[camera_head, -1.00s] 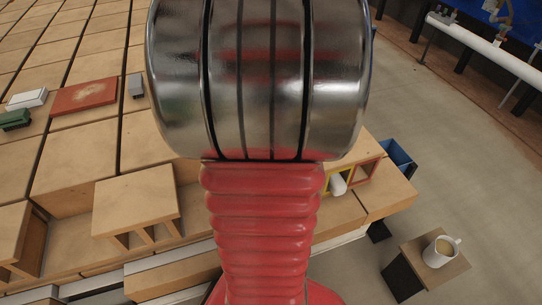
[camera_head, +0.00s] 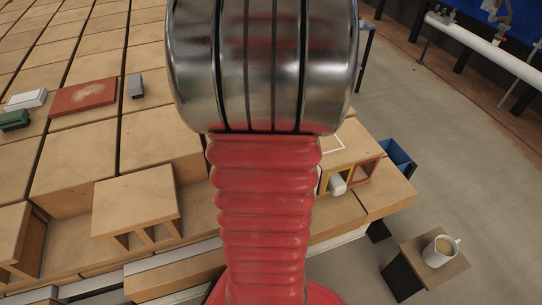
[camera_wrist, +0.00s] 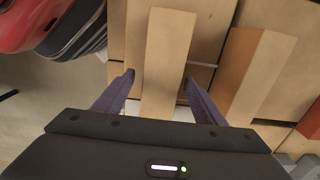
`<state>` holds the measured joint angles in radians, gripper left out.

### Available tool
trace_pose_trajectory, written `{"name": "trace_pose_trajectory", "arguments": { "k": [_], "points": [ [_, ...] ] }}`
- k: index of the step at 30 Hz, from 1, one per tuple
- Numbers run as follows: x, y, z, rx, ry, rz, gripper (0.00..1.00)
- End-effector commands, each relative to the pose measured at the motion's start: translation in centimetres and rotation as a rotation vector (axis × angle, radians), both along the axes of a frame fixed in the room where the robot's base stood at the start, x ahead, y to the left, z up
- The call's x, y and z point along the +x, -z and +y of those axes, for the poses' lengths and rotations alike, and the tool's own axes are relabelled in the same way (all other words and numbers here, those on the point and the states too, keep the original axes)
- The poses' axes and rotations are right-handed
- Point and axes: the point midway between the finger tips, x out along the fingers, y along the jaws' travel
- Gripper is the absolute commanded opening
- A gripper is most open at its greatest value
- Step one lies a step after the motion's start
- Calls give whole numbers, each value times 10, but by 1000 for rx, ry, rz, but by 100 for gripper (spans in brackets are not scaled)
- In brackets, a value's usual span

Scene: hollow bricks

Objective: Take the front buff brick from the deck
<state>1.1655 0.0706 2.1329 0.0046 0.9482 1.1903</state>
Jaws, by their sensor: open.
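In the head view a buff hollow brick (camera_head: 135,198) sits on the wooden deck (camera_head: 75,160), its cell openings facing the near side. A second buff brick (camera_head: 14,228) is at the left edge. In the wrist view my gripper (camera_wrist: 158,80) is open, its two dark fingers apart. A long buff piece (camera_wrist: 168,55) lies in line with the gap between them. I cannot tell whether the fingers touch it or which brick it is. Another buff piece (camera_wrist: 258,70) lies to its right. In the head view my arm hides the gripper.
A reddish-brown slab (camera_head: 84,97), a white block (camera_head: 26,100), a green block (camera_head: 14,120) and a grey block (camera_head: 135,86) lie on the deck. Yellow-framed (camera_head: 338,181) and red-framed openings (camera_head: 364,172) are right of my arm. A mug (camera_head: 440,251) stands on a stand beyond the deck.

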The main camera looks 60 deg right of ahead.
Motion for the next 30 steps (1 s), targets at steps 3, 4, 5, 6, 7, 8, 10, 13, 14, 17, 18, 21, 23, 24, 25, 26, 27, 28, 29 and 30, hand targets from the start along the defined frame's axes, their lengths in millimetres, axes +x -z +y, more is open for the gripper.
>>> {"name": "trace_pose_trajectory", "arguments": {
  "k": [3, 4, 5, 6, 7, 8, 10, 13, 14, 17, 18, 21, 23, 24, 25, 26, 27, 28, 29, 30],
  "points": [
    [0, 0, 0, 0, -1, 0, 64],
    [0, 0, 0, 0, -1, 0, 63],
    [0, 0, 0, 0, -1, 0, 61],
    [0, 0, 0, 0, -1, 0, 58],
    [0, 0, 0, 0, -1, 0, 56],
    [0, 0, 0, 0, -1, 0, 54],
    [0, 0, 0, 0, -1, 0, 49],
    [1, 0, 0, 0, -1, 0, 42],
    [1, 0, 0, 0, -2, 0, 39],
    [1, 0, 0, 0, -2, 0, 32],
    [1, 0, 0, 0, -2, 0, 30],
    [1, 0, 1, 1, -2, 1, 23],
    [1, 0, 1, 1, -2, 1, 18],
    [1, 0, 1, 1, -2, 1, 16],
    [1, 0, 1, 1, -2, 1, 13],
    [1, 0, 1, 1, -2, 1, 11],
    [1, 0, 1, 1, -3, 1, 8],
    [1, 0, 1, 1, -3, 1, 6],
    [1, 0, 1, 1, -3, 0, 4],
    [1, 0, 1, 1, -3, 0, 2]
  ]
}}
